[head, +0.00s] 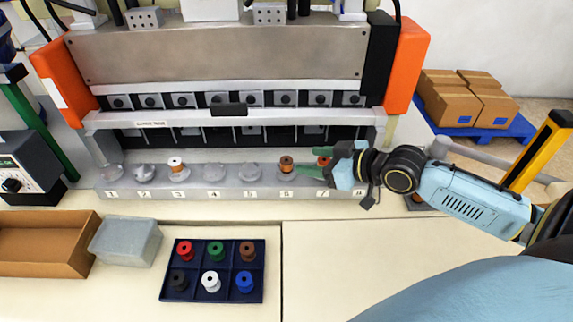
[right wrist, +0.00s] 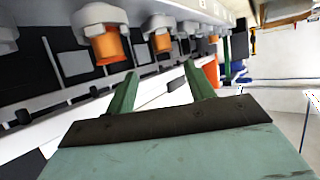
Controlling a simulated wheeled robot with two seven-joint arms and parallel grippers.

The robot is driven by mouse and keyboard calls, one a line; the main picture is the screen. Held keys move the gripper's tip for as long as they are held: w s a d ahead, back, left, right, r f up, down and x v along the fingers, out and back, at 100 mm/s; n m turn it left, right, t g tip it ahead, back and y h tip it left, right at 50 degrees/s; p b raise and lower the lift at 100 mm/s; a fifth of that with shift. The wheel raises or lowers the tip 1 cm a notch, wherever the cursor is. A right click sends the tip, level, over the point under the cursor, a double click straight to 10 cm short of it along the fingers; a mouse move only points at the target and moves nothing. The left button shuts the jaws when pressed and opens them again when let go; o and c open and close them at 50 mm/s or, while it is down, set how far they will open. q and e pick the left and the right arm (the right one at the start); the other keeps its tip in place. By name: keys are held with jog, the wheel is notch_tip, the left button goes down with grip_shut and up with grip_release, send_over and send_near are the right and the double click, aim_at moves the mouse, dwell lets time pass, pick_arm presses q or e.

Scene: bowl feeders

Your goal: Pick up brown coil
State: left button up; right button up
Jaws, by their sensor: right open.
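A brown coil (head: 286,163) sits on the holder at station 6 of the feeder row. Another brown coil (head: 323,161) is at station 7, partly hidden by my right gripper. A further brown coil (head: 247,251) lies in the back right compartment of the dark blue tray (head: 212,298). My right gripper (head: 308,164) reaches in from the right, its green fingers open around stations 6 and 7. In the right wrist view the open fingers (right wrist: 162,72) have nothing between them, and orange-brown coils (right wrist: 108,45) show beyond them. My left gripper is out of view.
The tray also holds red (head: 185,251), green, black, white and blue coils. A white-and-brown coil (head: 177,164) is at station 3. The machine's front (head: 220,55) rises behind the row. A cardboard box (head: 45,245) and grey container (head: 125,242) stand left of the tray.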

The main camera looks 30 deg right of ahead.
aim_at(289, 161)
jog(key=shift+w+a+f, duration=0.2)
jog(key=shift+w+a, duration=0.1)
jog(key=shift+w, duration=0.3)
jog(key=shift+s+a+f+x, duration=0.1)
jog(key=shift+x, duration=0.8)
jog(key=shift+s+a+f+x, duration=0.1)
jog(key=shift+x, duration=0.8)
jog(key=shift+s+f+x, duration=0.1)
jog(key=shift+x, duration=0.75)
jog(key=shift+w, duration=0.1)
